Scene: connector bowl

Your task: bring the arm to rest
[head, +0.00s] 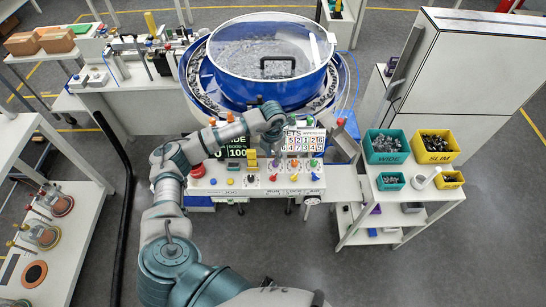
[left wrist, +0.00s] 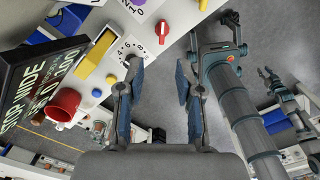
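My left arm reaches in from the bottom left in the head view. Its gripper (head: 272,148) hangs over the front control panel (head: 222,180) of the blue bowl machine. In the left wrist view the two fingers of the left gripper (left wrist: 160,72) are spread apart with nothing between them. The left fingertip shows close beside a white numbered dial (left wrist: 130,48) on the panel; I cannot tell whether they touch. My right gripper is not in the head view. A small arm end at the right of the left wrist view may be it, too small to read.
The blue bowl (head: 222,88) with a clear lid stands behind the panel. The panel carries a red button (left wrist: 62,104), a yellow switch (left wrist: 94,54) and several knobs. A shelf with yellow bins (head: 437,158) and teal bins (head: 385,160) stands to the right. Open floor lies in front.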

